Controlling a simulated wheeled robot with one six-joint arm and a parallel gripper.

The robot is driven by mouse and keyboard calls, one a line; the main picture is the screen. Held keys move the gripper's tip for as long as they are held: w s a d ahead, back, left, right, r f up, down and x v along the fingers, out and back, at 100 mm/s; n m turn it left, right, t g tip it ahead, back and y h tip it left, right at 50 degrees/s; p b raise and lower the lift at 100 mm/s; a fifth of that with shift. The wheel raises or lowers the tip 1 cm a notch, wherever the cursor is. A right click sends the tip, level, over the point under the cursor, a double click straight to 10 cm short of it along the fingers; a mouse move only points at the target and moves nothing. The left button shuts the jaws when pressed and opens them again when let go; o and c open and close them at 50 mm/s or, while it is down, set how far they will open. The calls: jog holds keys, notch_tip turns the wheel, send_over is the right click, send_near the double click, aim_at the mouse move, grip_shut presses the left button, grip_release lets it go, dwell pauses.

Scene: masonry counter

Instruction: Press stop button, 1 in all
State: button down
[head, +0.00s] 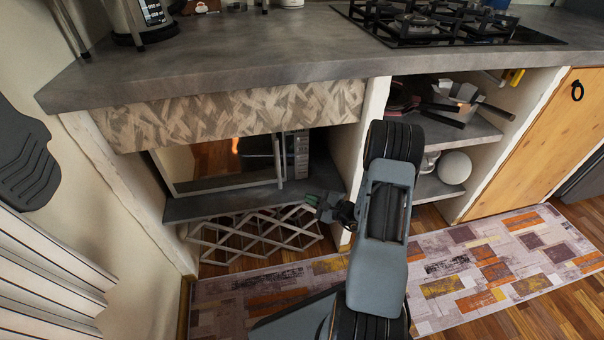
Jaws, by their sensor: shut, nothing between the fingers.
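A microwave (225,184) sits on a grey shelf under the counter, at the left. Its front has a dark, reflective window with a light frame, and a vertical handle (278,165) on the right side. A narrow control panel (298,152) with small buttons is right of the handle. The stop button cannot be told apart from the others at this size. My gripper (311,200) is small and dark, shut and empty. It appears below and slightly right of the panel, in front of the shelf edge, apart from the buttons. Its depth to the panel is hard to judge.
The grey counter (230,60) overhangs the microwave, with a patterned strip (240,112) below its edge. A white wall post (362,110) stands right of the microwave bay. A lattice rack (255,235) is below. Pans (440,105) lie on the right shelf. A rug (480,270) covers the floor.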

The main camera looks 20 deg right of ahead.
jog(key=w, duration=0.3)
jog(key=w+d+b, duration=0.1)
jog(key=w, duration=0.2)
jog(key=shift+w+d+f, duration=0.1)
jog(key=shift+w+d, duration=0.05)
jog(key=shift+w, duration=0.1)
jog(key=shift+w+d, duration=0.15)
jog(key=shift+w, duration=0.75)
jog(key=shift+w+d+b, duration=0.1)
jog(key=shift+w+b, duration=0.1)
jog(key=shift+b, duration=0.25)
dwell(1.0)
jog(key=shift+w, duration=0.2)
jog(key=shift+w+d, duration=0.1)
jog(key=shift+w, duration=0.25)
dwell(0.7)
jog(key=shift+s, duration=0.1)
jog(key=shift+s+a, duration=0.2)
jog(key=shift+s, duration=0.5)
jog(key=shift+s+a, duration=0.25)
jog(key=shift+s, duration=1)
jog(key=shift+s+a, duration=0.2)
jog(key=shift+s, duration=1)
